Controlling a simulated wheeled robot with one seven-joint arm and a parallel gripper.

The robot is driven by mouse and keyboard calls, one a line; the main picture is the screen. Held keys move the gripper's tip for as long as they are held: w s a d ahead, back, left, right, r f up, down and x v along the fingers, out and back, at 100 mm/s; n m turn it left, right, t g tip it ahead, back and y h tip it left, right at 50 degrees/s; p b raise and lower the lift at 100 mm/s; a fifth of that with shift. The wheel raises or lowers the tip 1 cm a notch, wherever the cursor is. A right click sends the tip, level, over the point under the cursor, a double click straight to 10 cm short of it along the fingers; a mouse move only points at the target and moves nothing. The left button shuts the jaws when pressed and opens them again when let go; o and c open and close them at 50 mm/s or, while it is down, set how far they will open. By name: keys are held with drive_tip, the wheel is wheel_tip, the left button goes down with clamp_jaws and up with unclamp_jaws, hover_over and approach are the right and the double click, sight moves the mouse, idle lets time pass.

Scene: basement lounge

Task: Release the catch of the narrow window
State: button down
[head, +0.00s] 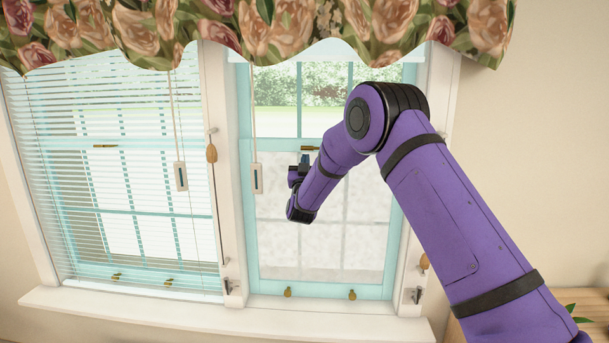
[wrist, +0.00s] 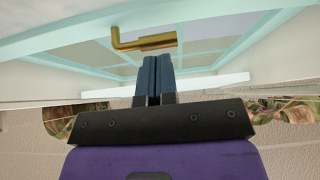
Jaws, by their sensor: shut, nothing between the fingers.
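The narrow window (head: 323,225) is the right-hand one in the head view, with a pale blue frame and its blind raised. Its brass catch (head: 311,148) sits on the middle rail. In the wrist view the catch (wrist: 145,43) shows large, with a bent handle end at the left. My gripper (head: 303,158) is in front of the window, close to the catch. In the wrist view the closed fingertips (wrist: 157,58) point at the catch and appear just short of it or touching; I cannot tell which. The fingers are shut and empty.
A wider window (head: 115,190) with a lowered blind and its own brass catch (head: 105,146) stands at left. Blind cords with a pull (head: 258,178) hang left of my gripper. Brass lifts (head: 287,292) sit on the bottom rail. A floral valance (head: 270,25) hangs above.

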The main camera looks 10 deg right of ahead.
sight(306, 148)
drive_tip(key=shift+x, duration=1.3)
drive_tip(key=shift+a+r+m+g+h, duration=0.15)
drive_tip(key=shift+m+g+h, duration=0.1)
drive_tip(key=shift+m+h, duration=0.35)
drive_tip(key=shift+d+r+m+g+h, duration=0.15)
drive_tip(key=shift+m+g+h, duration=0.2)
drive_tip(key=shift+m, duration=0.35)
drive_tip(key=r+m+g+h, duration=0.1)
drive_tip(key=m+g+h, duration=0.1)
drive_tip(key=m, duration=0.3)
drive_tip(key=r+m+g+h, duration=0.2)
drive_tip(key=m+g, duration=0.1)
drive_tip(key=m, duration=0.3)
drive_tip(key=d+r+m+g+h, duration=0.1)
drive_tip(key=r+m+g+h, duration=0.1)
drive_tip(key=m, duration=0.3)
drive_tip(key=shift+s+d+g, duration=0.1)
drive_tip(key=shift+s+g, duration=0.1)
drive_tip(key=shift+g, duration=0.4)
drive_tip(key=shift+f, duration=0.1)
drive_tip(key=s+a, duration=1)
drive_tip(key=a, duration=0.1)
drive_tip(key=shift+f, duration=0.4)
